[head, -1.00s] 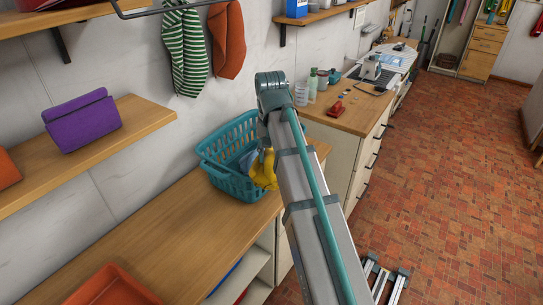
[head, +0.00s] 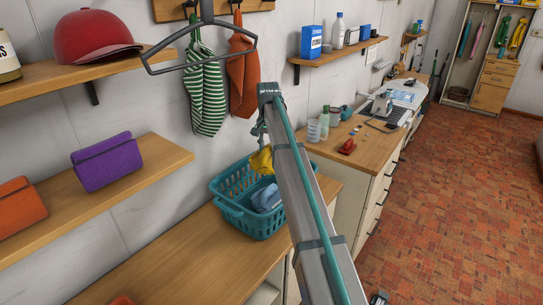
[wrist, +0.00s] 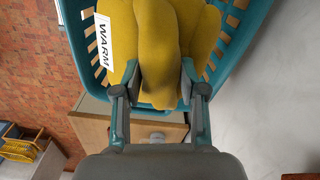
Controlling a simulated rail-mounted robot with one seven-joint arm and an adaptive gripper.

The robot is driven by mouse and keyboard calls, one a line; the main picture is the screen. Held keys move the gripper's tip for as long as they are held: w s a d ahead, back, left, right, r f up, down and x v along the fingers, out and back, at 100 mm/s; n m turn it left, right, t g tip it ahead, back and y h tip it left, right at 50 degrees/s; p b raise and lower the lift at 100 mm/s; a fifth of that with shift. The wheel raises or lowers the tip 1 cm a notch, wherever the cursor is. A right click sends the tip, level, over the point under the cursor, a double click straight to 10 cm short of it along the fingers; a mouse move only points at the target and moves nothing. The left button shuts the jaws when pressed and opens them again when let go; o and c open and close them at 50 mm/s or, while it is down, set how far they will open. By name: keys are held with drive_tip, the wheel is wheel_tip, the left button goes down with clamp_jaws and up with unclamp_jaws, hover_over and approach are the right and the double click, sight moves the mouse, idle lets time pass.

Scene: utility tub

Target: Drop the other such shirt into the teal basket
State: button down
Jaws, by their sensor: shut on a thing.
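My gripper (wrist: 160,82) is shut on a yellow shirt (wrist: 185,30) in the wrist view, pinching a fold of it. A white tag reading "WARM" shows on the cloth. The shirt hangs over the teal basket (wrist: 258,35), whose rim shows on both sides. In the head view the yellow shirt (head: 262,160) shows at the back of the teal basket (head: 228,208), partly behind my arm. I cannot tell whether it touches the basket. A light blue cloth (head: 266,198) lies inside the basket. My gripper is mostly hidden by my arm in the head view.
The basket stands on a wooden counter (head: 180,255) by the wall. A striped green cloth (head: 207,95) and a rust cloth (head: 243,75) hang above it. Shelves with a purple pouch (head: 105,160) and a red cap (head: 95,35) are left. A dark hanger (head: 205,50) is in front.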

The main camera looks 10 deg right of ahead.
drive_tip(key=shift+f+b, duration=1.6)
drive_tip(key=shift+f, duration=1.4)
drive_tip(key=c, duration=0.6)
unclamp_jaws()
drive_tip(key=shift+o, duration=0.2)
drive_tip(key=shift+r, duration=0.1)
wheel_tip(320, 180, up, 12)
drive_tip(key=shift+f, duration=0.1)
